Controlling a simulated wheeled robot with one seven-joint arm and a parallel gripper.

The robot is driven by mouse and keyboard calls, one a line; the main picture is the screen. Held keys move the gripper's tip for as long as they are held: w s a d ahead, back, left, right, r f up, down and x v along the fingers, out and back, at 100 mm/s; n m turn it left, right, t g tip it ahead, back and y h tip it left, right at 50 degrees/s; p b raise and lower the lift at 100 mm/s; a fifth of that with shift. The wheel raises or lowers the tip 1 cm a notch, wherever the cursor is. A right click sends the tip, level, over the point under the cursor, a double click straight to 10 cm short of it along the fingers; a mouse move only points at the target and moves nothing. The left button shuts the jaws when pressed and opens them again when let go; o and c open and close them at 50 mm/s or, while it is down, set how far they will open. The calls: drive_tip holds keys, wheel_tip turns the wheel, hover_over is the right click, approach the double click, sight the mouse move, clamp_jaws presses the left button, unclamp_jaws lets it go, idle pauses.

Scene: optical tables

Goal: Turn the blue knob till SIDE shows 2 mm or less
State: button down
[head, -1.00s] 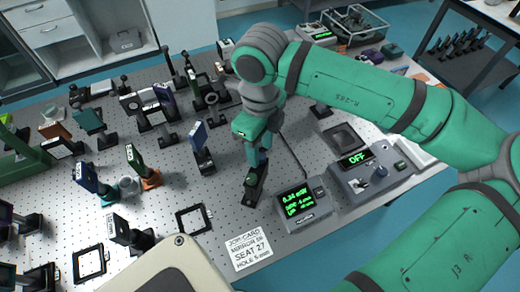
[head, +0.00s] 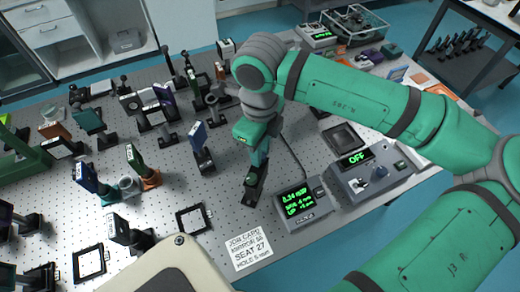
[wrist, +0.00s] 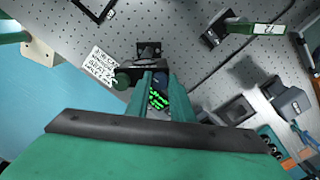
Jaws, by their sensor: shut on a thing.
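My gripper (wrist: 160,82) is shut on the blue knob (wrist: 160,79), which shows as a dark blue patch between the fingers in the wrist view. The knob sits on a black mount (wrist: 150,52), which also stands near the table's front edge in the head view (head: 254,190). A green knob (wrist: 122,80) on the same mount is left of the fingers. The readout box (head: 302,206) right of the mount shows green digits, about 0.34 mW on top. Its SIDE and UP lines are too small to read surely. In the head view my gripper (head: 257,172) hides the blue knob.
A job card (head: 249,251) lies at the table's front edge. A control box (head: 370,178) reading OFF stands right of the readout. A blue-faced optic (head: 201,146) stands to the left, and several more mounts fill the left and back. A flat black frame (head: 193,218) lies nearby.

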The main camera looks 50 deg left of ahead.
drive_tip(key=n, duration=1)
drive_tip(key=shift+n, duration=0.3)
idle(0.4)
drive_tip(key=c, duration=1.6)
unclamp_jaws()
drive_tip(key=shift+o, duration=0.2)
wheel_tip(320, 180, up, 11)
drive_tip(key=shift+f, duration=0.1)
